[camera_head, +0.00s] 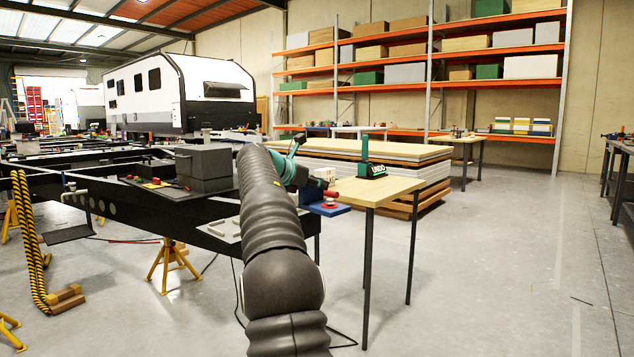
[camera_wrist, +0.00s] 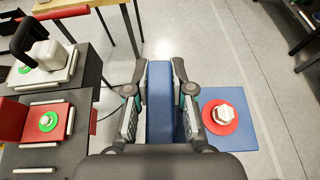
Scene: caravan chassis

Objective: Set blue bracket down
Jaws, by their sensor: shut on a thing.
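The blue bracket (camera_wrist: 160,105) stands between the two fingers of my gripper (camera_wrist: 160,112) in the wrist view. My gripper is shut on this upright blue part. A flat blue plate (camera_wrist: 258,112) shows just right of the fingers, with a red ring and a white hexagonal piece on it. It looks like part of the same bracket, but the join is hidden by a finger. In the head view the blue bracket (camera_head: 311,191) is small, beside the wooden table's left edge, with my arm partly in front. I cannot tell whether its underside touches anything.
A wooden table (camera_head: 352,192) carries a green-based object (camera_head: 376,171). The black chassis (camera_head: 135,205) lies left, with a dark grey box (camera_head: 204,168) on it. Open floor (camera_head: 500,270) lies right.

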